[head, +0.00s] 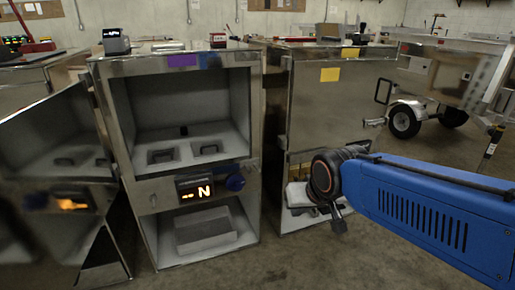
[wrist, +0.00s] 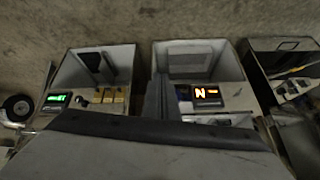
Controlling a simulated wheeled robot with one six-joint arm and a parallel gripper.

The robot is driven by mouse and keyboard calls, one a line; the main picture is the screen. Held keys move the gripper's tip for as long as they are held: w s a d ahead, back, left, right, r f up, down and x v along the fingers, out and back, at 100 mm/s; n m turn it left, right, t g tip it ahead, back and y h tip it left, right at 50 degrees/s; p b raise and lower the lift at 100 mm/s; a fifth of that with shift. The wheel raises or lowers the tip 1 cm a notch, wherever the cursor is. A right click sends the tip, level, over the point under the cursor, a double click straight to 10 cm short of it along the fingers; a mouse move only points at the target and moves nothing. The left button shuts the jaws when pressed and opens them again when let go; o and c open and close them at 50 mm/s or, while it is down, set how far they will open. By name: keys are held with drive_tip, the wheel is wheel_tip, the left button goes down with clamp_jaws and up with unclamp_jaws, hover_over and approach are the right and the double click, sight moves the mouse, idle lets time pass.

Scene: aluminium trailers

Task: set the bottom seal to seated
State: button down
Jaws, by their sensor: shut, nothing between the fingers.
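The middle metal cabinet (head: 135,180) stands upright, with an open upper compartment and an open lower bay. An orange-lit display also shows in the wrist view (wrist: 206,93). I cannot make out which part is the bottom seal, nor its setting. My gripper (head: 339,226), dark and small at the end of my blue arm, is shut and empty. In the head view it appears to the right of the middle cabinet, in front of the right cabinet's lower part.
A right cabinet (head: 328,110) bears a yellow label. A left cabinet (head: 65,125) stands tilted in the picture, with an orange-lit display (head: 72,203). A wheeled trailer (head: 440,75) is at the back right. Bare concrete floor (head: 310,260) lies in front.

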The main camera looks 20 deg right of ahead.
drive_tip(key=w+d+f+m+t, duration=0.1)
drive_tip(key=w+d+m+t, duration=0.2)
drive_tip(key=w, duration=0.8)
drive_tip(key=w+f+m+t, duration=0.15)
drive_tip(key=w+m, duration=0.35)
drive_tip(key=w, duration=0.6)
drive_tip(key=m+t, duration=0.7)
drive_tip(key=m, duration=0.1)
approach(255, 143)
drive_tip(key=w, duration=0.6)
drive_tip(key=shift+w+d+f, duration=0.15)
drive_tip(key=shift+w+f, duration=0.05)
drive_tip(key=shift+w, duration=0.05)
